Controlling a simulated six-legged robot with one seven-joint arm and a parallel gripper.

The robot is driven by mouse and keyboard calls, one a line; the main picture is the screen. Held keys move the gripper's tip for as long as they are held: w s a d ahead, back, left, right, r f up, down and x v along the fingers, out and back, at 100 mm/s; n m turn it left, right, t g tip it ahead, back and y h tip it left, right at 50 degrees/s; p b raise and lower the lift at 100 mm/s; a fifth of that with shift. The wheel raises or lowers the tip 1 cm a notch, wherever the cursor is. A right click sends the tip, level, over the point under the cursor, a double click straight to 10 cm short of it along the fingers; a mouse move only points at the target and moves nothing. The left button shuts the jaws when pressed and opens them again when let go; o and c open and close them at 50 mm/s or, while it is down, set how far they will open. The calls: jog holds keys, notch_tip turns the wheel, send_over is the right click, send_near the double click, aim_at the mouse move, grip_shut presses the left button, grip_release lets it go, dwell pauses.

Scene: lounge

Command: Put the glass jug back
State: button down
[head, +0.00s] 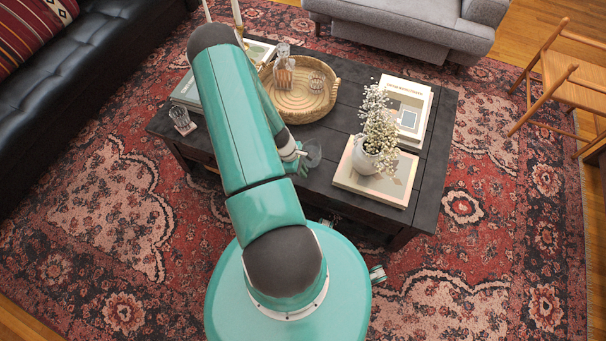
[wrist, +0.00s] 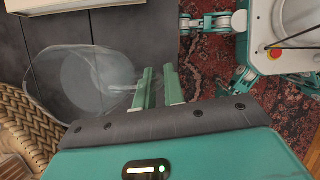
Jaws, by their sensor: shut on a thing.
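The clear glass jug (head: 311,153) is beside my gripper (head: 300,153), over the near edge of the dark coffee table (head: 240,140). In the wrist view the jug (wrist: 80,80) is left of the two green fingers, its see-through body over the dark table top. My gripper (wrist: 158,85) is shut on the jug, on the side where its handle reaches the fingers. The exact grip is hard to make out through the glass. Whether the jug's base touches the table cannot be told. My arm hides part of the table in the head view.
A round wicker tray (head: 331,101) holds a decanter (head: 284,76) and a glass (head: 317,82). A white flower vase (head: 368,158) stands on a book (head: 345,180); more books (head: 420,108) lie behind. A tumbler (head: 180,117) stands at the table's left. Bare table lies between tray and vase.

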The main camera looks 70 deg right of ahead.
jog(key=shift+s+d+f, duration=0.1)
jog(key=shift+f, duration=1.5)
jog(key=shift+f, duration=0.15)
jog(key=c, duration=1.5)
grip_release()
jog(key=v, duration=1.2)
